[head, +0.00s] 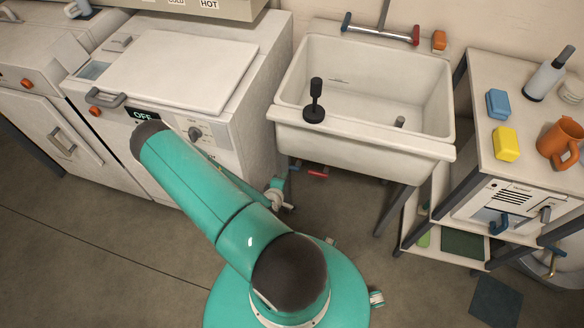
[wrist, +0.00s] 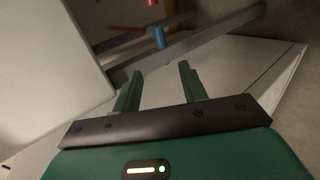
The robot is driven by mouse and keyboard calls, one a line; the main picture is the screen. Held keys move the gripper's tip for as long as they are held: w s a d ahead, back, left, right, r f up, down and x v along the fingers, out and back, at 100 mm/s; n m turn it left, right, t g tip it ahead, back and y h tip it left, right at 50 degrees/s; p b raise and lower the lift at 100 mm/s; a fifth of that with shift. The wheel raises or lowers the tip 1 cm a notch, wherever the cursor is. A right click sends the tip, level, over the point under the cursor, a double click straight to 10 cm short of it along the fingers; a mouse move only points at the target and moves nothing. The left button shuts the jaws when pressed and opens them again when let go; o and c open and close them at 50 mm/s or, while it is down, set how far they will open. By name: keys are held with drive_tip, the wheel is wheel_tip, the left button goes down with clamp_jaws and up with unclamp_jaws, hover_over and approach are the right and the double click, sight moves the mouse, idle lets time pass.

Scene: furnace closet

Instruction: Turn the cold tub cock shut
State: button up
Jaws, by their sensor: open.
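My gripper (wrist: 159,76) is open in the wrist view, with two green fingers apart and nothing between them. A small blue piece (wrist: 159,38) shows ahead of the fingertips against grey bars, apart from them. I cannot tell for sure whether it is the cold tub cock. In the head view the white tub (head: 290,118) has a tap bar with a blue end (head: 347,20) and a red end (head: 415,35). Below the tub, a blue piece (head: 296,164) and a red piece (head: 318,172) show low down. My gripper is not clearly visible in the head view.
A washer (head: 255,110) stands left of the tub. A shelf table (head: 485,75) with a yellow block (head: 506,144) and an orange mug (head: 560,140) stands right. Floor (head: 100,260) is clear at front left.

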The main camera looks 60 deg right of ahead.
sight(292, 169)
drive_tip(key=x, duration=1.3)
clamp_jaws()
